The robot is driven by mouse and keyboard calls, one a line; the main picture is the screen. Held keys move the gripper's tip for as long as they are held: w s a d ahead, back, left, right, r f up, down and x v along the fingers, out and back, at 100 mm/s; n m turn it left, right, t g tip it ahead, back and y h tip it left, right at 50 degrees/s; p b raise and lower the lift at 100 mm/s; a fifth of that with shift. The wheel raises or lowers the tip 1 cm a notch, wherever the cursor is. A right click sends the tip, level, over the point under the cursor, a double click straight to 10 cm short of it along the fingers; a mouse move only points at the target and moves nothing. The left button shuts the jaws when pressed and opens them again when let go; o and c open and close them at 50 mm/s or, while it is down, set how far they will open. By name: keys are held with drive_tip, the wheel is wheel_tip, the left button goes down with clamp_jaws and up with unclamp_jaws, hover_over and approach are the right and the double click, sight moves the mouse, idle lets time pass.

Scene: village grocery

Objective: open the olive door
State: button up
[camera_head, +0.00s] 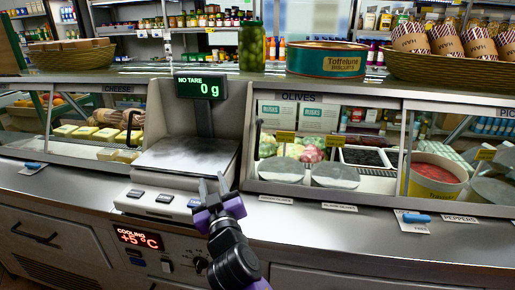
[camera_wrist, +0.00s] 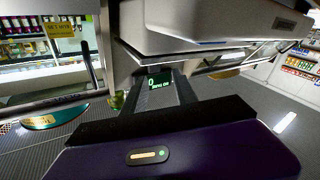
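The olive door (camera_head: 345,160) is the glass front of the display section labelled OLIVES, right of the scale, in the head view. It appears shut over the tubs. A dark upright handle (camera_head: 258,138) is at its left edge. My gripper (camera_head: 212,180) is in front of the scale, low and left of that handle, apart from it. Its two grey fingers point up with a small gap and nothing between them.
The scale (camera_head: 188,155) with its display post stands just behind my gripper. A cheese case (camera_head: 90,125) is at the left. A jar (camera_head: 251,46), a round tin (camera_head: 326,60) and baskets stand on the top shelf. A steel ledge (camera_head: 340,222) runs along the front.

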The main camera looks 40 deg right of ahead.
drive_tip(key=w+d+r+m+g+h+b, duration=0.1)
drive_tip(key=w+d+r+m+g+h, duration=0.35)
drive_tip(key=d, duration=0.25)
drive_tip(key=m+g+h, duration=0.4)
drive_tip(key=m+g, duration=0.1)
approach(257, 144)
drive_tip(key=x, duration=0.4)
drive_tip(key=shift+m+t, duration=0.25)
drive_tip(key=shift+r+x, duration=0.15)
drive_tip(key=shift+x, duration=1.65)
drive_tip(key=shift+r+x, duration=0.2)
drive_tip(key=shift+x, duration=1.6)
clamp_jaws()
